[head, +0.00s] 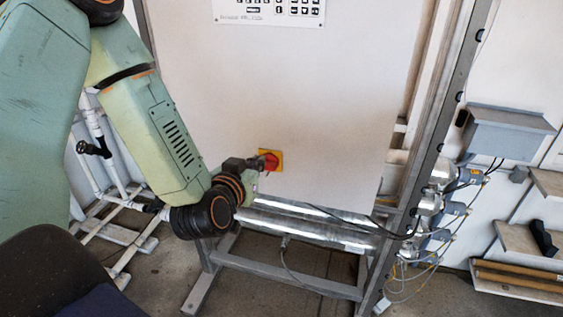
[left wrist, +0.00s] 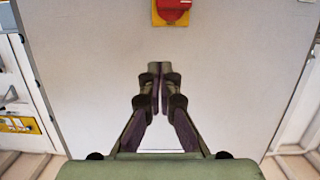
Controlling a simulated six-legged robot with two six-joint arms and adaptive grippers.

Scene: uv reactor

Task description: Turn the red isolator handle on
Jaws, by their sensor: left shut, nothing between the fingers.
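The red isolator handle (head: 271,161) sits on a yellow square plate (head: 277,152) low on the front of a large white cabinet panel (head: 330,110). In the left wrist view the red handle (left wrist: 173,9) and its yellow plate (left wrist: 157,16) are at the top edge, partly cut off. My left gripper (left wrist: 158,68) is shut and empty, its fingertips together below the handle in that view, apart from it in the picture. In the head view my left gripper (head: 256,163) is beside the handle and overlaps the plate's left side. My right gripper is not in view.
A metal frame (head: 430,130) surrounds the cabinet, with shiny tubes (head: 310,223) below the panel. A grey box (head: 505,132), cabled fittings and shelves (head: 530,245) stand at the right. White pipes (head: 95,130) stand at the left. The panel around the handle is clear.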

